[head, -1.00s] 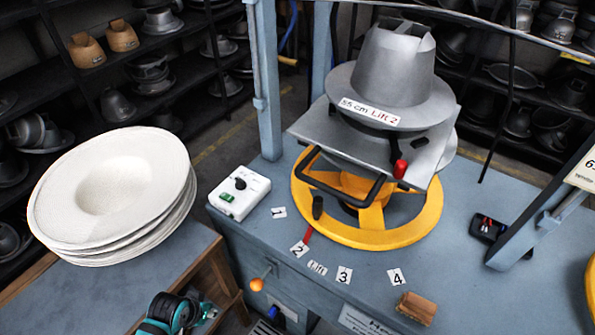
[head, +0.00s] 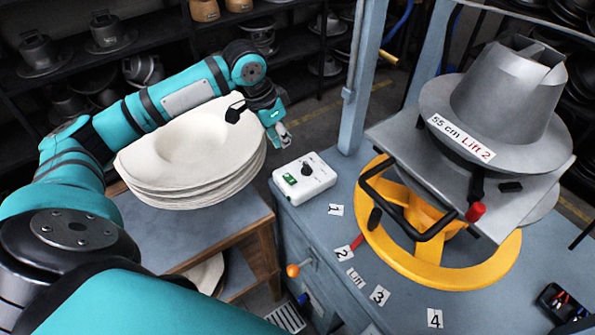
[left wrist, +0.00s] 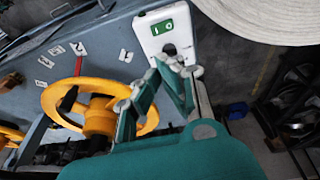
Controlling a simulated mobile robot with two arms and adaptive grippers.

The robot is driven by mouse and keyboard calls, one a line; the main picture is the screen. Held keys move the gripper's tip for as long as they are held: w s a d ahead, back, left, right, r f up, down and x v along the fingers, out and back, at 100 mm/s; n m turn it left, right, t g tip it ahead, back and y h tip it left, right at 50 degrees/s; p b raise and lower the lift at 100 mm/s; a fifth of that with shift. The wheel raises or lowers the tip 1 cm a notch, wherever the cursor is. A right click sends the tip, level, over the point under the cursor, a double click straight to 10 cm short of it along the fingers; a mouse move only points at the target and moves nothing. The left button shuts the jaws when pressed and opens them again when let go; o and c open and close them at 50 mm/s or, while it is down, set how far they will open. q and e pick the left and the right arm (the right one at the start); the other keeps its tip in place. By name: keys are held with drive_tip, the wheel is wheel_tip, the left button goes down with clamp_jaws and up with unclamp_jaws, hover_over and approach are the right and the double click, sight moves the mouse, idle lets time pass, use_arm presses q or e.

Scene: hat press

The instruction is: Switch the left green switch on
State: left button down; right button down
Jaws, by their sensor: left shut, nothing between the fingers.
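In the left wrist view the green switch (left wrist: 162,27) shows I and O marks on the white box (left wrist: 148,43). My left gripper (head: 285,138) is shut and empty, above and behind the box in the head view, apart from it. The left wrist view shows its fingers (left wrist: 172,68) just below the box's knob. My right gripper is not in view.
A stack of cream hats (head: 190,160) stands on a side table left of the box, under my left arm. The yellow wheel (head: 440,265) and grey hat mould (head: 505,95) stand on the press table to the right. A blue post (head: 357,90) rises behind the box.

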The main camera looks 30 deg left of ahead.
sight(290, 179)
use_arm(q)
drive_tip(key=shift+w, duration=0.1)
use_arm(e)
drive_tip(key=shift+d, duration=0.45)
